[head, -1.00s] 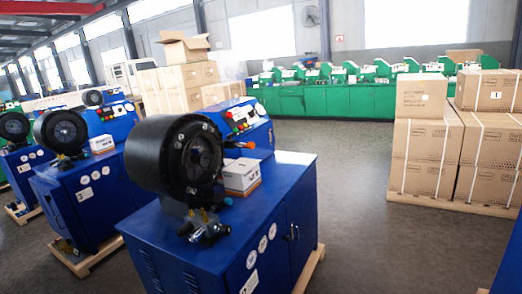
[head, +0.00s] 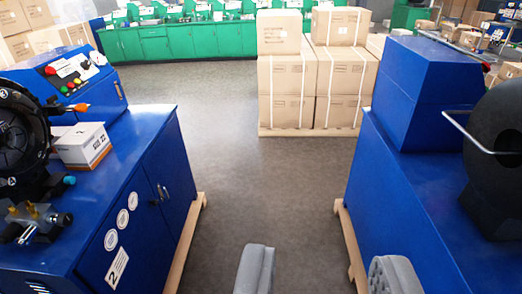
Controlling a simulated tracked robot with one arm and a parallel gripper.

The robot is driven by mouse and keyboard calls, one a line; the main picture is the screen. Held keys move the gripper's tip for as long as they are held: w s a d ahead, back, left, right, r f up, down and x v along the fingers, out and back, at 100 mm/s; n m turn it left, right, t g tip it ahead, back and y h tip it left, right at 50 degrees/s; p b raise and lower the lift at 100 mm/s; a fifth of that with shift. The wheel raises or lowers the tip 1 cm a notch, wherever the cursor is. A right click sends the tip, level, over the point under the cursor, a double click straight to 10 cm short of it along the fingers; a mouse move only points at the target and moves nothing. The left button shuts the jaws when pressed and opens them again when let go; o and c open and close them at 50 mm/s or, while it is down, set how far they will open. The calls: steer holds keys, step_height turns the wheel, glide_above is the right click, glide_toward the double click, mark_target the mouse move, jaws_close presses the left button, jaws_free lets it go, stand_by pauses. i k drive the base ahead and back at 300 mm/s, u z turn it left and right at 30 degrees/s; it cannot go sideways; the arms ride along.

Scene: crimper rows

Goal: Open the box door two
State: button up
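The blue crimper cabinet (head: 110,225) with a "2" label (head: 117,268) stands on the left. Its doors (head: 168,185) are on the side facing the aisle, with small handles (head: 162,192) near the middle. They look shut. My gripper (head: 322,262) shows at the bottom, right of the cabinet, with two grey fingers spread wide and nothing between them. It is apart from the doors and their handles.
Another blue machine (head: 400,200) stands close on the right, with a metal bar jutting from it. Stacked cartons (head: 290,80) on a pallet stand ahead. The grey floor (head: 235,130) between the machines is clear. A small white box (head: 82,146) sits on the cabinet top.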

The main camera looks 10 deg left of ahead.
mark_target(108, 99)
steer(key=z, duration=0.2)
steer(key=i, duration=2.65)
steer(key=u, duration=1.15)
steer(key=i, duration=1.15)
steer(key=u, duration=0.5)
